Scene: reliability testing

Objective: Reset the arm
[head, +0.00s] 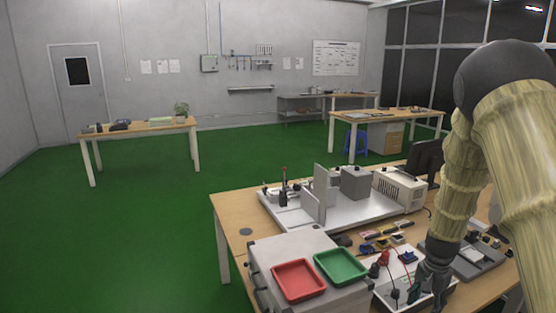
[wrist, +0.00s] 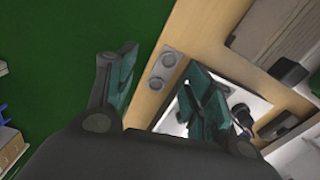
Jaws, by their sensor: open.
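My arm (head: 456,180) comes down from the upper right in the head view, in a tan woven-looking cover with a dark joint at the top. My gripper (head: 428,296) points down at the right part of the workbench, over or beside a white tray (head: 386,289); I cannot tell its exact height. In the wrist view my gripper (wrist: 165,92) shows its two teal-lined fingers spread wide apart. Nothing is between them but the bench edge and floor beyond. The gripper is open and empty.
The workbench (head: 232,213) holds a grey box with a red tray (head: 298,280) and a green tray (head: 340,266), a white test fixture (head: 290,208), a beige instrument (head: 398,188) and a monitor (head: 425,160). Green floor (head: 130,235) lies clear to the left.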

